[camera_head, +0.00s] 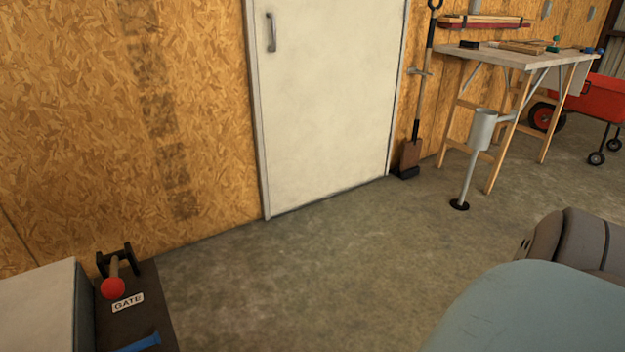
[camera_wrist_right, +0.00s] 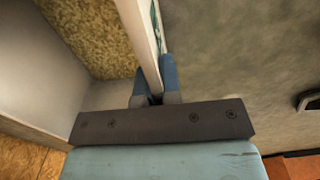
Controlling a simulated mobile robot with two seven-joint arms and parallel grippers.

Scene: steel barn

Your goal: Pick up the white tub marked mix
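A pale, open-topped container (camera_wrist_right: 55,80), apparently the white tub, fills the left of the right wrist view. Grainy yellow-brown stuff lies inside it. A strip of a label with some green (camera_wrist_right: 157,25) shows on its outer side; no word can be read. My right gripper (camera_wrist_right: 155,80) straddles its wall, one blue finger inside and one outside. The fingers are close together and the wall fills the gap between them. No tub marked mix shows in the head view. My left gripper is in neither view.
A dark panel marked GATE (camera_head: 128,303) with a red-knobbed lever (camera_head: 113,288) stands at the lower left, beside a pale surface (camera_head: 38,310). A white door (camera_head: 325,95), a workbench (camera_head: 520,57) and a red cart (camera_head: 605,97) stand farther off. The concrete floor (camera_head: 300,265) between is clear.

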